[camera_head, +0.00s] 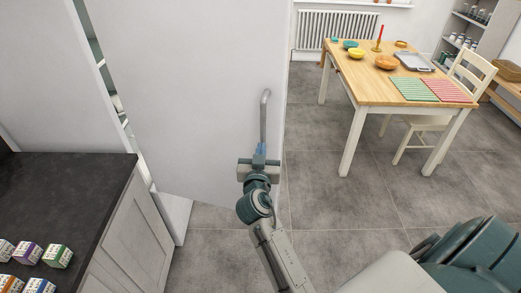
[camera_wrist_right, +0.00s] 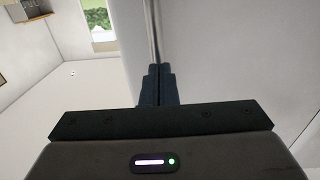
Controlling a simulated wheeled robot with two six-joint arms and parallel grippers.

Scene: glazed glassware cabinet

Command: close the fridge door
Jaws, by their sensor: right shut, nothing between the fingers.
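The fridge door (camera_head: 190,100) is a large white panel in the head view. It stands ajar, with a narrow gap along its left side where the fridge interior (camera_head: 112,95) shows a few shelves. A grey bar handle (camera_head: 264,115) is upright near the door's right edge. My right gripper (camera_head: 261,149) is at the lower end of the handle. In the right wrist view its dark fingers (camera_wrist_right: 158,76) are together with nothing between them, and the handle (camera_wrist_right: 152,30) rises just beyond the tips. I cannot tell whether they touch. My left gripper is not in view.
A dark counter (camera_head: 95,180) with small labelled boxes (camera_head: 58,256) stands at the left. A wooden table (camera_head: 375,90) with dishes and placemats, and a white chair (camera_head: 415,125), stand at the back right. The grey tiled floor (camera_head: 340,210) between is clear.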

